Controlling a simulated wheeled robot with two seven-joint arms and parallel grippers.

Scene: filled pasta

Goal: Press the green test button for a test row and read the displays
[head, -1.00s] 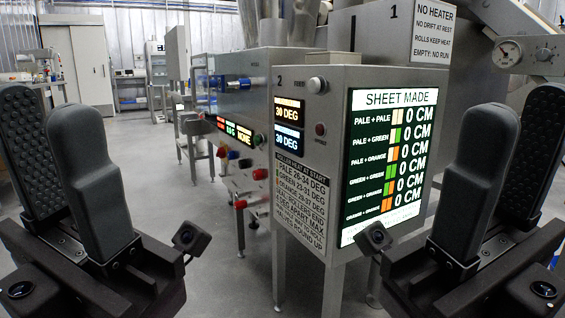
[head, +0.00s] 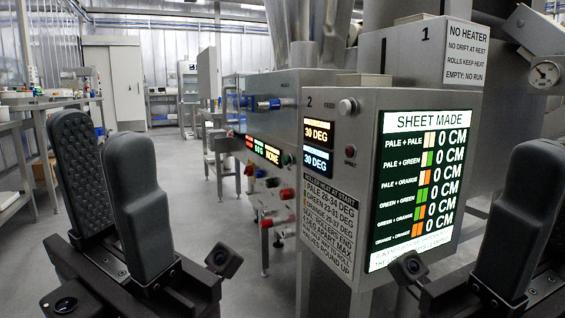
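The near machine's SHEET MADE display (head: 424,190) reads 0 CM on every row. Two small displays on its side face, upper (head: 317,133) and lower (head: 317,161), both read 30 DEG. A further panel display (head: 263,150) has red, green and yellow fields; the yellow one reads NONE. A small greenish button (head: 287,159) sits at that panel's right end, too small to read its label. My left gripper (head: 103,135) is open and empty at the left, apart from the machines. My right gripper (head: 552,190) is open at the right edge, partly cut off, in front of the near machine.
A round knob (head: 348,106) and a small red button (head: 350,152) are on the near machine's face. Red handles (head: 286,194) stick out below the further panel. A workbench (head: 30,118) stands at the left. The floor (head: 180,170) between is clear.

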